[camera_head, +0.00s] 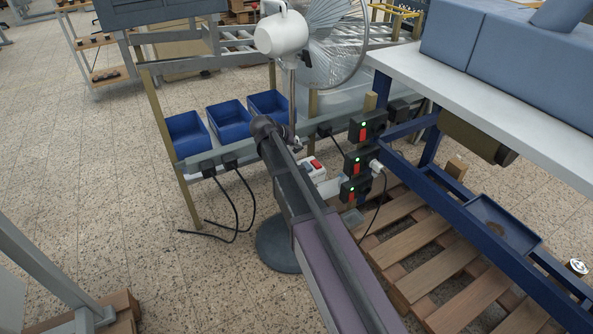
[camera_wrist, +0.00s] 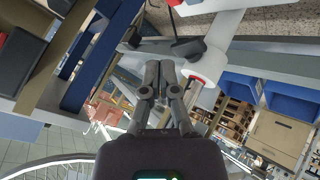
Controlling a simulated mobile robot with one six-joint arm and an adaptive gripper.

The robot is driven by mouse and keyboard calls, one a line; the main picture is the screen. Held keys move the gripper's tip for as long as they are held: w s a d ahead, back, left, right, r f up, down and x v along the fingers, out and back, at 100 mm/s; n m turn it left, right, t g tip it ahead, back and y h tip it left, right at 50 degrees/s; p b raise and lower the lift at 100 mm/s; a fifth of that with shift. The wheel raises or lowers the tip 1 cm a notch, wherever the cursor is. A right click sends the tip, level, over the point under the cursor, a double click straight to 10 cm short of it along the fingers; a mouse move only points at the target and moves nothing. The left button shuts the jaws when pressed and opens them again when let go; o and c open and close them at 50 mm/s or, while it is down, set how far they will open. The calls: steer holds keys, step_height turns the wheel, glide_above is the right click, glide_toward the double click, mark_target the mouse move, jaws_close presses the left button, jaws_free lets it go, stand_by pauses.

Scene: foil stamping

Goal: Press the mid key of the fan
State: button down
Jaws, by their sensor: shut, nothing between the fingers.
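The fan stands behind my arm, with a white motor housing (camera_head: 282,36), a round wire grille (camera_head: 338,45) and a dark round base (camera_head: 275,246). Beside its pole is a small white box with a red key (camera_head: 314,168), partly hidden by my arm; I cannot make out its separate keys. My gripper (camera_head: 297,147) is near the pole, just above and left of that box. In the wrist view my gripper (camera_wrist: 160,70) is shut and empty. A white part with a red mark (camera_wrist: 198,79) lies just right of the fingertips, apparently part of the fan.
Three black switch boxes with red levers (camera_head: 358,160) stand right of the white box, close to my arm. Blue bins (camera_head: 186,133) line a rail at left. A white-topped workbench (camera_head: 480,85) and wooden pallet (camera_head: 440,245) are at right. The tiled floor at left is largely free.

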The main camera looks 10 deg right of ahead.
mark_target(296, 152)
steer(key=shift+f+b, duration=4.1)
steer(key=shift+f, duration=0.15)
steer(key=shift+f+b, duration=0.85)
steer(key=shift+r, duration=0.1)
steer(key=shift+r+p, duration=0.8)
steer(key=shift+p, duration=0.1)
steer(key=shift+r, duration=0.1)
steer(key=shift+r+p, duration=2.4)
steer(key=shift+p, duration=0.1)
